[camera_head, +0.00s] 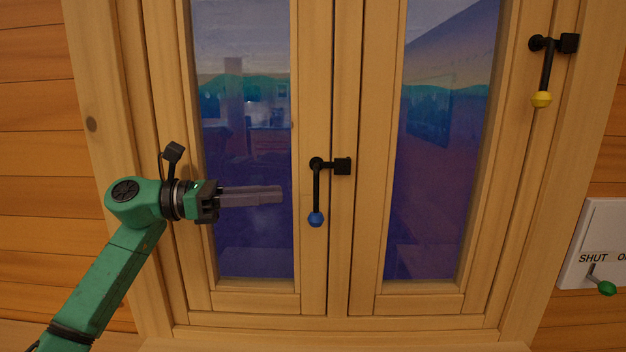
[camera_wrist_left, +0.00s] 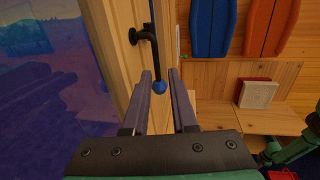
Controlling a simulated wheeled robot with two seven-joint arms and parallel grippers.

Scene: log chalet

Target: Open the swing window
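The swing window (camera_head: 342,300) has two wooden-framed glass panes and looks closed. A black handle with a blue ball end (camera_head: 316,218) hangs straight down at the middle stiles. A second black handle with a yellow ball end (camera_head: 541,99) hangs at the upper right of the frame. My left gripper (camera_head: 282,194) is in front of the left pane, its fingers pointing right, just left of the blue-ended handle. In the left wrist view its fingers (camera_wrist_left: 160,74) are apart, with the blue ball (camera_wrist_left: 159,87) in line with the gap; contact is not visible. My right gripper is not in view.
A white panel (camera_head: 590,228) with the word SHUT and a green-ended lever (camera_head: 606,288) is on the right wall. The left wrist view shows blue (camera_wrist_left: 212,28) and orange (camera_wrist_left: 272,28) boards on the wall, and a white box (camera_wrist_left: 258,95) on a wooden ledge.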

